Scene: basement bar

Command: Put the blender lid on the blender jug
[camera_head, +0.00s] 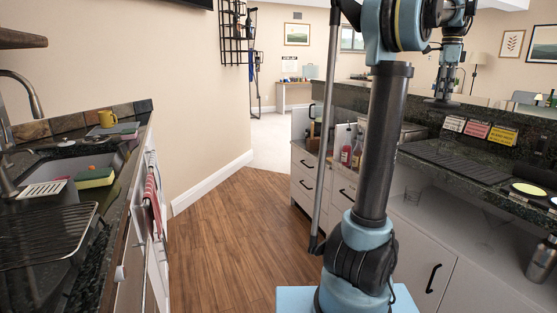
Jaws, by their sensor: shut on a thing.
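My gripper (446,88) hangs pointing down at the upper right, above the dark stone bar counter. It is shut on a flat dark disc (440,103), which looks like the blender lid; it is small and partly merged with the gripper in this view. The disc is held in the air, apart from the counter. I cannot make out the blender jug in this view.
A black ribbed mat (455,160), a yellow disc (529,189) and a metal shaker (541,262) are at the right. Red bottles (350,156) stand behind my arm. The wooden floor (225,225) between is clear.

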